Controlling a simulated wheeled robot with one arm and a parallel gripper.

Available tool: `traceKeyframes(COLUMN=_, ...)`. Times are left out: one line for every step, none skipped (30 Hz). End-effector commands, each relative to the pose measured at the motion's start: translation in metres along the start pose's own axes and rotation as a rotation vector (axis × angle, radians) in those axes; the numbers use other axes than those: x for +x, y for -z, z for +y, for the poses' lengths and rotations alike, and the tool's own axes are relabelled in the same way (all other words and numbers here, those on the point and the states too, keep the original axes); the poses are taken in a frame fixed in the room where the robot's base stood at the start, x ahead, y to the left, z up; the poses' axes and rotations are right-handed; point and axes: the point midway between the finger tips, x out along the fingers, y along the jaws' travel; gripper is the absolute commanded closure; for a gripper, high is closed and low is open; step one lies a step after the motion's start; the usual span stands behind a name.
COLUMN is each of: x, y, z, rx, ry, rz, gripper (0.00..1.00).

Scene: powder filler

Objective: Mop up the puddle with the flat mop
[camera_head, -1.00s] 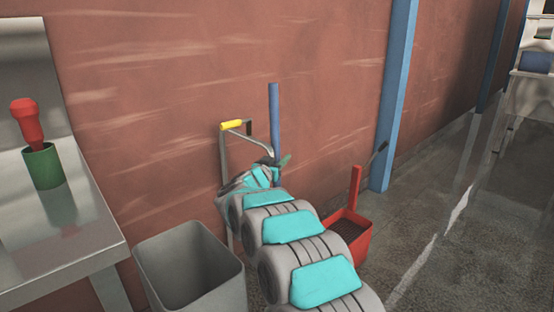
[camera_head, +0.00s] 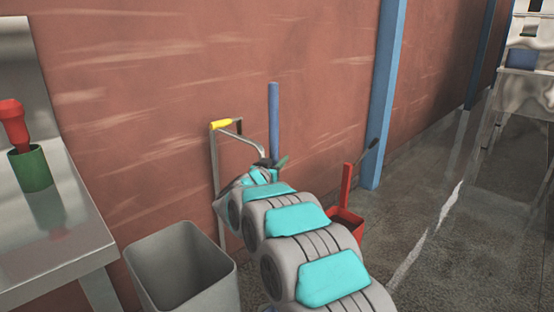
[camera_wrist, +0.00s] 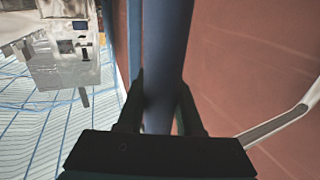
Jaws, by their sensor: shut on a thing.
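A blue pole (camera_head: 274,122), which looks like the flat mop's handle, stands upright in front of the red-brown wall. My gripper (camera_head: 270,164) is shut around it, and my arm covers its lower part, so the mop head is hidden. In the wrist view the same blue pole (camera_wrist: 167,55) runs between the two dark fingers of my gripper (camera_wrist: 162,98). I cannot make out the puddle clearly; the floor at right has shiny patches.
A grey open bin (camera_head: 180,262) stands left of my arm. A metal table (camera_head: 55,235) with a red-and-green object (camera_head: 30,168) is at far left. A yellow-gripped metal frame (camera_head: 213,165) and a red dustpan-like container (camera_head: 347,222) flank the arm. Floor (camera_head: 445,255) at right is open.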

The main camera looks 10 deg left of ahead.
Motion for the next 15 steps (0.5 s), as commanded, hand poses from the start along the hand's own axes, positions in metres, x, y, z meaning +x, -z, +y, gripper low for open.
traceKeyframes(x=0.0, y=-0.01, z=0.004, rx=-0.003, ry=-0.002, rz=-0.014, gripper=1.0)
traceKeyframes(x=-0.001, y=-0.01, z=0.006, rx=-0.003, ry=-0.002, rz=-0.014, gripper=1.0)
traceKeyframes(x=-0.002, y=-0.011, z=0.008, rx=-0.002, ry=-0.002, rz=-0.014, gripper=1.0)
traceKeyframes(x=-0.002, y=-0.011, z=0.01, rx=-0.003, ry=-0.003, rz=-0.014, gripper=1.0)
traceKeyframes(x=-0.003, y=-0.011, z=0.012, rx=-0.003, ry=-0.003, rz=-0.014, gripper=1.0)
traceKeyframes(x=-0.004, y=-0.011, z=0.014, rx=-0.003, ry=-0.003, rz=-0.015, gripper=1.0)
traceKeyframes(x=-0.004, y=-0.011, z=0.016, rx=-0.003, ry=-0.003, rz=-0.015, gripper=1.0)
traceKeyframes(x=-0.005, y=-0.011, z=0.018, rx=-0.004, ry=-0.002, rz=-0.015, gripper=1.0)
traceKeyframes(x=-0.006, y=-0.011, z=0.02, rx=-0.004, ry=-0.002, rz=-0.015, gripper=1.0)
traceKeyframes(x=-0.007, y=-0.011, z=0.022, rx=-0.004, ry=-0.002, rz=-0.015, gripper=1.0)
traceKeyframes(x=-0.008, y=-0.011, z=0.024, rx=-0.004, ry=-0.001, rz=-0.015, gripper=1.0)
traceKeyframes(x=-0.009, y=-0.011, z=0.026, rx=-0.004, ry=-0.001, rz=-0.015, gripper=1.0)
traceKeyframes(x=-0.009, y=-0.01, z=0.028, rx=-0.004, ry=-0.001, rz=-0.014, gripper=1.0)
traceKeyframes(x=-0.01, y=-0.009, z=0.03, rx=-0.003, ry=-0.001, rz=-0.014, gripper=1.0)
traceKeyframes(x=-0.011, y=-0.009, z=0.032, rx=-0.002, ry=-0.001, rz=-0.013, gripper=1.0)
